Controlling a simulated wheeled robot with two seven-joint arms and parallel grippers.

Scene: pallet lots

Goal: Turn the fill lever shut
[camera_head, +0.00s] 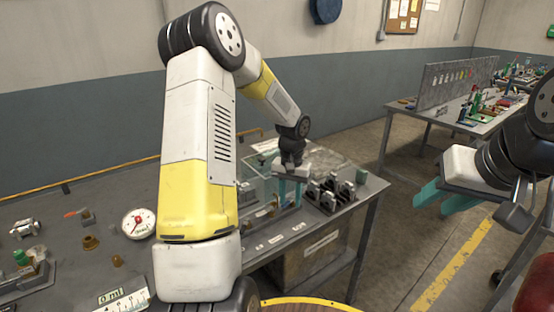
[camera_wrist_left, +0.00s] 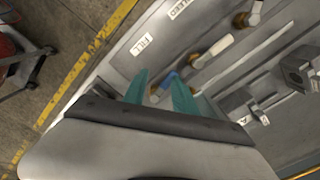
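The fill lever (camera_wrist_left: 169,80) has a blue handle on a brass valve and shows in the left wrist view next to the FILL label (camera_wrist_left: 142,45). My left gripper (camera_wrist_left: 160,80) is open, with its teal fingers on either side of the blue handle. I cannot tell whether either finger touches it. In the head view the left gripper (camera_head: 290,188) points down over the right end of the bench, and its fingers and arm partly hide the valves. My right gripper (camera_head: 446,200) is open and empty, out over the floor at the right.
A second valve with a white handle (camera_wrist_left: 215,50) sits beside the fill valve. Dark clamp-like blocks (camera_head: 335,190) stand right of the left gripper. A clear tank (camera_head: 258,190) stands behind it. A round gauge (camera_head: 138,223) lies on the bench (camera_head: 70,220) at left.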

